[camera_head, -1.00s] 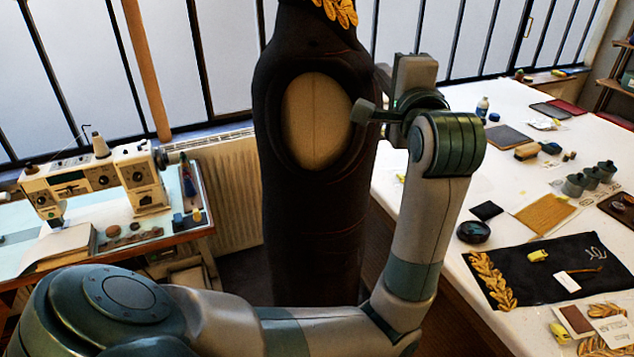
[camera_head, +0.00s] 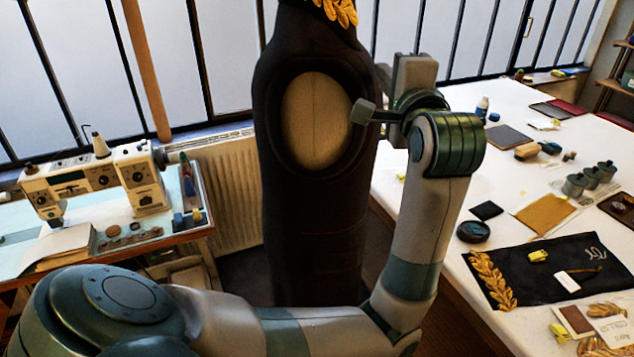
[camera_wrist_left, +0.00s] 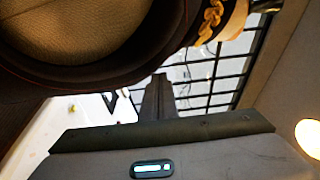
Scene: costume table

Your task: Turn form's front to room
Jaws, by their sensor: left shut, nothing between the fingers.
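The form (camera_head: 315,230) is a tall dress form in a dark garment with gold leaf trim at the neck. A tan, padded oval opening (camera_head: 316,120) on its side faces me. My left gripper (camera_head: 363,112) is shut and empty, its tip at the right edge of the oval; I cannot tell whether it touches. In the left wrist view the form's tan oval and dark rim (camera_wrist_left: 75,35) fill the upper left, close to the shut fingers (camera_wrist_left: 158,85). The gold trim (camera_wrist_left: 211,20) shows at the top. My right gripper is out of view.
A white table (camera_head: 505,180) stands to the right, with a dark embroidered panel (camera_head: 545,265), tins and swatches. A sewing machine (camera_head: 95,180) stands on a bench to the left. A radiator (camera_head: 222,190) and barred windows are behind the form.

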